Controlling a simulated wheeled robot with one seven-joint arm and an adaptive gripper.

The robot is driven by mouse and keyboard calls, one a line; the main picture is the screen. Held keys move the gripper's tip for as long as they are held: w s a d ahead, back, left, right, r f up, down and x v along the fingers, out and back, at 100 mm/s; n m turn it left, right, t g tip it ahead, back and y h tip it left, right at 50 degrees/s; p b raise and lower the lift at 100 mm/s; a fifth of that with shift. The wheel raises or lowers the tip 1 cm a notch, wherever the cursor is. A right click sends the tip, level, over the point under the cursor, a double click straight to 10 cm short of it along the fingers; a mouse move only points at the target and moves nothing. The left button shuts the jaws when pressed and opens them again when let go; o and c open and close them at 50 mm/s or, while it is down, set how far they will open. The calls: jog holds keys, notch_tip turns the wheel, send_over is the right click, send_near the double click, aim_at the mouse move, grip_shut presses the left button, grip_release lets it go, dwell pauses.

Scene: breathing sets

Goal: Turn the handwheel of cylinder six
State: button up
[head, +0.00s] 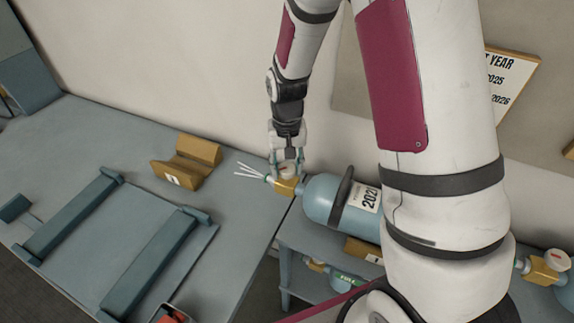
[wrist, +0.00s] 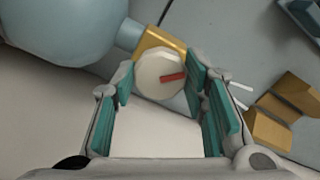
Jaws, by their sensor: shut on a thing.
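A light blue cylinder (head: 322,197) with a dark band and a dated label lies on its side, its valve end pointing left. Its brass valve (head: 287,187) carries a round white handwheel (wrist: 155,80) with a red mark that points right in the wrist view. My gripper (head: 286,166) comes down from above onto the handwheel. In the wrist view, my gripper (wrist: 160,76) has its teal pads on both sides of the wheel, shut on it. My arm hides the cylinder's far end. I cannot read a six on it.
Several thin white strips (head: 250,172) stick out left of the valve. An ochre V-shaped cradle (head: 188,162) stands on the grey-blue bench (head: 120,130), beside blue rails (head: 150,258). Other cylinders (head: 345,282) lie lower and at the right (head: 565,290). The wall is close behind.

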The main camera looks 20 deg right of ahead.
aim_at(287, 168)
dwell(0.4)
jog(key=o, duration=1.2)
jog(key=shift+c, duration=0.2)
notch_tip(287, 168, up, 12)
dwell(0.8)
